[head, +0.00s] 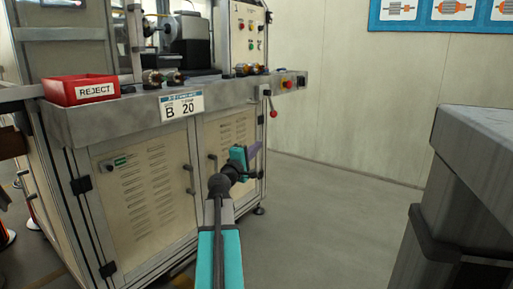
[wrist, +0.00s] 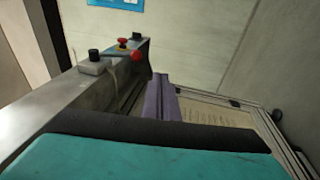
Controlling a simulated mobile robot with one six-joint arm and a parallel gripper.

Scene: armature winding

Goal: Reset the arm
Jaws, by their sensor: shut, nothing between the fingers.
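My arm reaches forward from the bottom middle of the head view, in front of the winding machine's cabinet (head: 145,200). My gripper (head: 256,149) is at its far end, with purple fingers in front of the right part of the cabinet. In the wrist view my gripper (wrist: 163,98) shows its purple fingers close together, shut and empty. The grey machine ledge (wrist: 60,112) runs along the left of that view. I cannot tell the exact gap between the fingers and the machine.
A red REJECT bin (head: 82,90) sits on the machine's left ledge. A red-knobbed lever (head: 271,108) and a red button (head: 287,84) are at its right end. A dark grey block-like unit (head: 465,200) stands at the right. The floor (head: 320,220) between is clear.

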